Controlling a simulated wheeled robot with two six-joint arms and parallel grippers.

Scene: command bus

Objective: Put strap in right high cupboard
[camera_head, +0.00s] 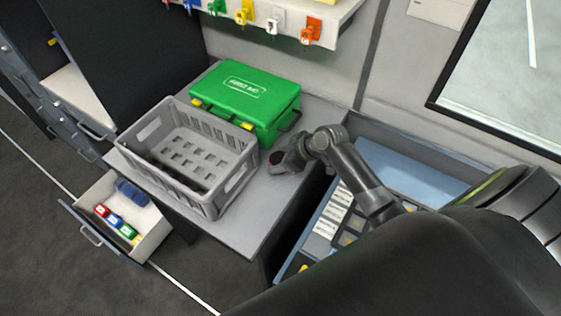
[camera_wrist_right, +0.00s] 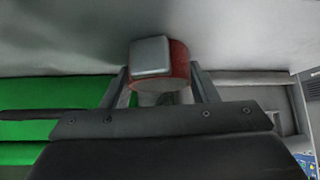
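In the head view the gripper mostly hides this item; only a dark reddish bit (camera_head: 275,157) shows. My left gripper is not in view. No high cupboard can be made out in either view.
A grey crate (camera_head: 186,148) stands on the counter, with the green case (camera_head: 245,100) behind it. An open drawer (camera_head: 150,240) with coloured items is at lower left. A key shelf (camera_head: 335,15) hangs above. A blue-edged console (camera_head: 420,172) is at right.

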